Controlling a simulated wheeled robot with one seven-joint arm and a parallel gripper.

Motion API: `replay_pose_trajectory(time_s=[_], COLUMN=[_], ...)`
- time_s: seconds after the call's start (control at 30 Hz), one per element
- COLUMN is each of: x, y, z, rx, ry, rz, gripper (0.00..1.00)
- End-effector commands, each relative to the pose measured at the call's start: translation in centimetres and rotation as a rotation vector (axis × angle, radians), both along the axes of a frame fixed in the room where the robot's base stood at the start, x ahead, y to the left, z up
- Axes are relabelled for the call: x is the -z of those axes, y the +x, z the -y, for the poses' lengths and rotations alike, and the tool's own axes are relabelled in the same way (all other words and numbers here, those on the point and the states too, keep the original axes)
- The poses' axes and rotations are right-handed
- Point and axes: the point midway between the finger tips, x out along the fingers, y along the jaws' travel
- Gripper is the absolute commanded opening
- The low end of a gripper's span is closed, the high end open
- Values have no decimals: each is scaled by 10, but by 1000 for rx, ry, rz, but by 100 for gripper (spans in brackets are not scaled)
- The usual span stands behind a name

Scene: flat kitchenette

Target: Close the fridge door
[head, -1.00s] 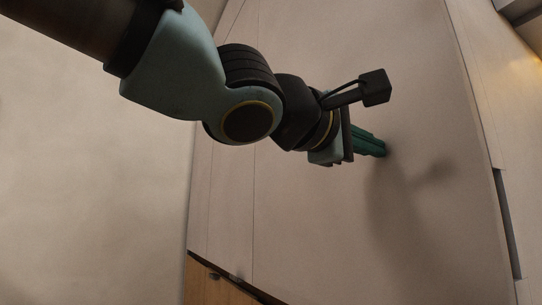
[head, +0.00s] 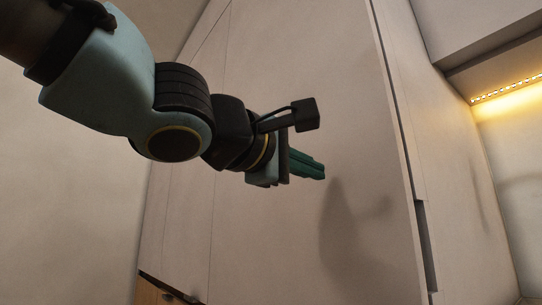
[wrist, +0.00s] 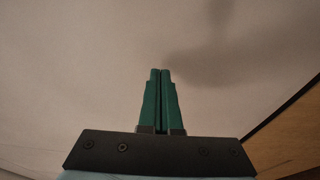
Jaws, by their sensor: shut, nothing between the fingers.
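The fridge door (head: 300,70) appears as a tall, plain beige panel filling the middle of the head view. A thin dark line runs down its right edge, with a dark recess (head: 425,245) low on that edge. I cannot tell whether the door is fully shut. My gripper (head: 322,169) has green fingers pressed together, empty, pointing at the panel. Its shadow falls on the panel just right of the fingertips, which look slightly apart from the surface. In the wrist view the shut fingers (wrist: 160,73) point at the beige panel (wrist: 80,60).
A beige side surface (head: 455,190) stands right of the door edge. A lit strip (head: 507,90) glows under a cabinet at the upper right. A plain wall (head: 70,210) is at the left. Wood shows at the lower left (head: 160,292) and in the wrist view's right corner (wrist: 290,130).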

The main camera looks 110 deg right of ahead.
Motion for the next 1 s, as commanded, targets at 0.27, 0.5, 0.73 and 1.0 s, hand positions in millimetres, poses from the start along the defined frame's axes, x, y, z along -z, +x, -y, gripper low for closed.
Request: replay_pose_trajectory(time_s=[0.27,0.5,0.73,1.0], x=[4,3,1,1], y=[-3,-6,-8,-8], z=[-32,-59,-75,-80], rx=[-5,-6,-4,-4], ry=[-4,-3,-2,0], rz=[5,6,4,2], gripper=[0,0,0,0])
